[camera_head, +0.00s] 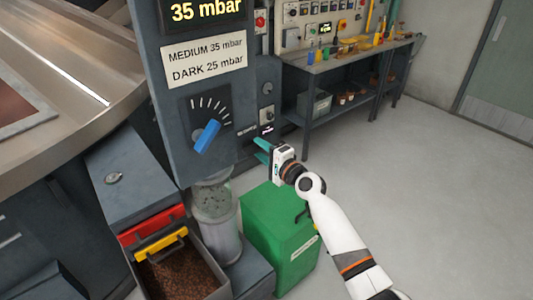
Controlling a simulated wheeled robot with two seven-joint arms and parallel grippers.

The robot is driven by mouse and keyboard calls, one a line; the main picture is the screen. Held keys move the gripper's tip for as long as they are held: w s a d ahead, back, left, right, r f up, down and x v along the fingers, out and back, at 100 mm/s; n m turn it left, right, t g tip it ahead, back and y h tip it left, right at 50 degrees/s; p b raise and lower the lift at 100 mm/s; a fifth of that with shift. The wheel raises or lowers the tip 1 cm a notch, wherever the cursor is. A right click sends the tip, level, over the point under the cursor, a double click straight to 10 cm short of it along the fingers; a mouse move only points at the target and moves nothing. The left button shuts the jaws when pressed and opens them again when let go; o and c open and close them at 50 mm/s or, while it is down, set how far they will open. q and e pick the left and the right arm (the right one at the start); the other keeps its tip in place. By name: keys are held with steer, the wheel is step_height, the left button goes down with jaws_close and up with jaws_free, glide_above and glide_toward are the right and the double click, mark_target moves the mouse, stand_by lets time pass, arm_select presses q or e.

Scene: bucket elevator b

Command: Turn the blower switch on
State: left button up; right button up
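A dark control cabinet (180,115) stands in the middle left, with a blue lever knob (207,136) over a white-marked dial. On its narrower right section are a round control (267,88) and, lower, a small switch with a lit spot (267,129), beside a tiny label that I cannot read. I cannot tell for sure which one is the blower switch. My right gripper (260,150) has teal fingers spread slightly apart, pointing left just below the lit switch. It appears open and empty; contact with the cabinet cannot be judged. My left gripper is out of view.
A green box (281,236) stands below my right gripper. A clear cylinder (214,215) and a bin of brown beans (180,277) with red and yellow handles are left of it. A workbench (345,62) with tools stands behind. The floor at right is clear.

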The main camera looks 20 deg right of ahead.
steer(key=b+v, duration=0.1)
steer(key=v, duration=1.1)
steer(key=shift+w, duration=0.1)
steer(key=s+d+f+n+g+h+b, duration=0.1)
steer(key=s+f+g+h, duration=0.1)
steer(key=f, duration=1.1)
steer(key=s+d+f+n+g+h, duration=0.1)
steer(key=s+f+n+g+h, duration=0.15)
steer(key=f, duration=0.95)
steer(key=s+f+n+g, duration=0.1)
steer(key=s+f+g, duration=0.1)
steer(key=s+f, duration=0.45)
steer(key=s+f+n+g, duration=0.2)
steer(key=s+f, duration=0.1)
steer(key=f, duration=0.7)
steer(key=s+a+f+n+g, duration=0.1)
steer(key=s+f, duration=0.5)
steer(key=s, duration=0.6)
steer(key=s+a+f+n+g+h+b, duration=0.1)
steer(key=s+f+n+g, duration=0.3)
steer(key=s, duration=0.8)
steer(key=s+a+f+n+g, duration=0.2)
steer(key=s+f+n, duration=0.3)
steer(key=s+f, duration=0.4)
steer(key=s, duration=0.2)
steer(key=shift+s+f+h, duration=0.35)
steer(key=shift+s, duration=0.05)
